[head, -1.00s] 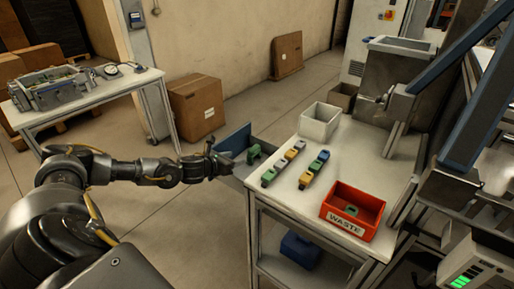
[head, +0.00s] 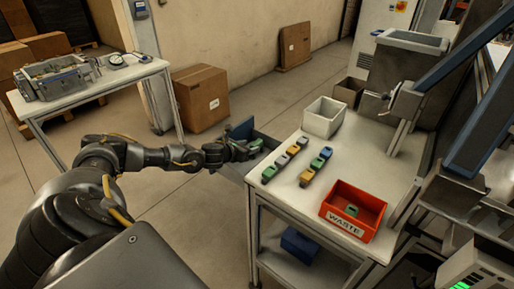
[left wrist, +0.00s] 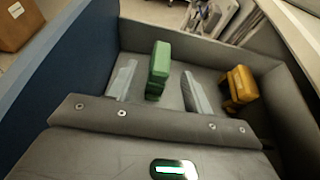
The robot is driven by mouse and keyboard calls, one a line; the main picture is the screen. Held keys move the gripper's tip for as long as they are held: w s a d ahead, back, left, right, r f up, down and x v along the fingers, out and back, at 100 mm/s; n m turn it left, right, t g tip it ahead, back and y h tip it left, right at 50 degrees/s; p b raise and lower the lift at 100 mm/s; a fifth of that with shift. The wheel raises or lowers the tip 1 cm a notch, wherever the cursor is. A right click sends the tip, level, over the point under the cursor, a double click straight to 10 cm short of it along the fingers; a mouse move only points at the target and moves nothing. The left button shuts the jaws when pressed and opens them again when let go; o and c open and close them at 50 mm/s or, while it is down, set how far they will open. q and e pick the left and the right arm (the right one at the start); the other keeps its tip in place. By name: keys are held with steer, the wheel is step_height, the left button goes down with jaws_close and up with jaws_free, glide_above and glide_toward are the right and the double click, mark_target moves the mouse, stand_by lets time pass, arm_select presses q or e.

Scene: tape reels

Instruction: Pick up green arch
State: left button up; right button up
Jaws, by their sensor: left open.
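The green arch (left wrist: 159,66) stands in a grey bin (left wrist: 190,45) in the left wrist view. It is between the two fingers of my left gripper (left wrist: 157,72), which is open, with visible gaps on both sides. An orange arch (left wrist: 240,84) stands in the same bin, to the right of the right finger. In the head view my left gripper (head: 243,150) is at the bin (head: 238,171) beside the table, and a green shape (head: 254,145) shows at its tip. The gripper partly hides the bin's inside there. My right gripper is not in view.
The white table (head: 345,170) holds two rows of small coloured pieces (head: 283,160), a white box (head: 323,118) and a red WASTE bin (head: 352,210) with a small piece inside. The grey bin's blue wall (left wrist: 70,60) rises close on the left.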

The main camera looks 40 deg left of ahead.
mark_target(252, 145)
arm_select(q)
steer(key=shift+w, duration=0.4)
steer(key=p+x, duration=0.1)
steer(key=x, duration=0.3)
steer(key=shift+w+f, duration=0.15)
steer(key=shift+f, duration=0.05)
steer(key=c, duration=1.1)
